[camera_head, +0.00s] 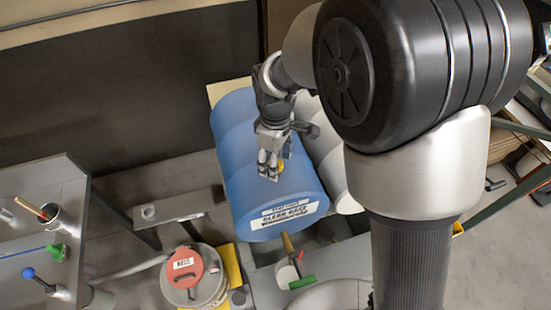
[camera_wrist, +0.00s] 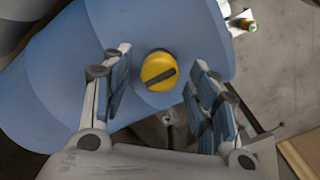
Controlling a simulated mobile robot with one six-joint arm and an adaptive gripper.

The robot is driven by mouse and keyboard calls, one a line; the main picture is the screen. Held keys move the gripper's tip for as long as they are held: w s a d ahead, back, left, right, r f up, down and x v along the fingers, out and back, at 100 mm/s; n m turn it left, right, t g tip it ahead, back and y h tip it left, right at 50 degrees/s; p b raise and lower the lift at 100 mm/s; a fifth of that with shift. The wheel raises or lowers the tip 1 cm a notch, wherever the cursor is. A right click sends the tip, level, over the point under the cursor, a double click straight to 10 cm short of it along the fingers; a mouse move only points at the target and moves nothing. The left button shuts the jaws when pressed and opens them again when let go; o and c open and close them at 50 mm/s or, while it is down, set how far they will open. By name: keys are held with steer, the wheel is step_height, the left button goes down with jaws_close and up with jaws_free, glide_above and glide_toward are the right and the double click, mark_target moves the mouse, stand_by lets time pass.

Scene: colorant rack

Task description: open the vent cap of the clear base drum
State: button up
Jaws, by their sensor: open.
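The clear base drum (camera_head: 243,150) is blue and lies on its side, with a white label (camera_head: 290,213) reading "CLEAR BASE" on its near end. Its vent cap (camera_wrist: 158,71) is a round yellow knob with a dark bar across it, on the upper side of the drum. In the head view the cap (camera_head: 280,166) is partly hidden behind my gripper (camera_head: 268,176). In the wrist view my gripper (camera_wrist: 162,105) is open, with one finger on each side of the cap and a gap to both. I cannot tell how far the fingertips are above the drum.
A white drum (camera_head: 335,175) lies right beside the blue one. A grey bench (camera_head: 30,185) with small tools stands at the left.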

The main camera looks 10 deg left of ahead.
steer(key=shift+r, duration=0.1)
step_height(320, 180, up, 12)
stand_by(0.5)
